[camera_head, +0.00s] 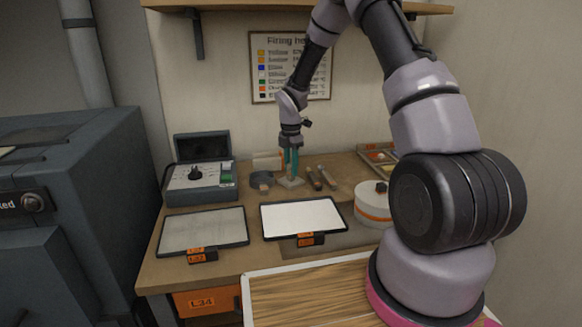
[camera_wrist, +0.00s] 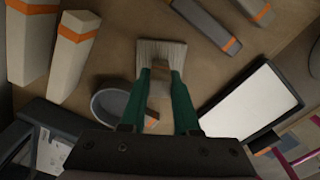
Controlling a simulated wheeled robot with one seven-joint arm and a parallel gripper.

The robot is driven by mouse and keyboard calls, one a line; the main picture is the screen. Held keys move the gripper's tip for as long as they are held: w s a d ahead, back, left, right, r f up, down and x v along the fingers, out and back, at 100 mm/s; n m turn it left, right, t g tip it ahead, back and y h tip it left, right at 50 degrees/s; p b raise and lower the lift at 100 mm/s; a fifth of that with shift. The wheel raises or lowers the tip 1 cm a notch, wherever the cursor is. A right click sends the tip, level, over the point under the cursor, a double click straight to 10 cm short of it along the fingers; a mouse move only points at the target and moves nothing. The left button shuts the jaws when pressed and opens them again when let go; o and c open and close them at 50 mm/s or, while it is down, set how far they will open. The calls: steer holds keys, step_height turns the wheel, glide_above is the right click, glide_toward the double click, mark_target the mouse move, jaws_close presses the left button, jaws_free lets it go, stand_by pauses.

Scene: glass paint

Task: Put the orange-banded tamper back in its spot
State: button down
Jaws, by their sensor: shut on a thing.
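My gripper (camera_head: 291,163) has green fingers and reaches down to the back middle of the workbench. In the wrist view my gripper (camera_wrist: 160,100) is shut on the narrow handle of a pale, wide-headed tool, which I take for the orange-banded tamper (camera_wrist: 161,50). A bit of orange shows low on its handle, between the fingers. In the head view the tamper's pale head (camera_head: 291,182) is low at the bench top; I cannot tell whether it touches. Its spot is not clearly marked in view.
A dark round holder (camera_wrist: 108,103) stands close left of the fingers. Pale orange-banded blocks (camera_wrist: 73,55) are further left. Dark orange-banded bars (camera_wrist: 207,25) lie to the right. A white light panel (camera_head: 302,217), grey panel (camera_head: 203,231) and round turntable (camera_head: 372,203) are in front.

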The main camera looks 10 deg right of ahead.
steer(key=c, duration=0.6)
jaws_free()
steer(key=shift+o, duration=0.2)
step_height(320, 180, up, 11)
steer(key=shift+f, duration=0.1)
steer(key=s+d+r+m+t, duration=0.2)
steer(key=s+r+m, duration=0.45)
steer(key=r, duration=0.25)
steer(key=s+d+r+m+t, duration=0.1)
steer(key=s+d+r+m, duration=0.1)
steer(key=s+r+m, duration=0.65)
steer(key=s+d+r+m+t+y, duration=0.1)
steer(key=s+r+m+t, duration=0.1)
steer(key=s+r+m, duration=0.2)
steer(key=s+r+m+t+y, duration=0.1)
steer(key=s+r+m+t, duration=0.1)
steer(key=s+m, duration=0.7)
steer(key=s+r, duration=0.1)
steer(key=s, duration=0.2)
steer(key=shift+d+r, duration=0.4)
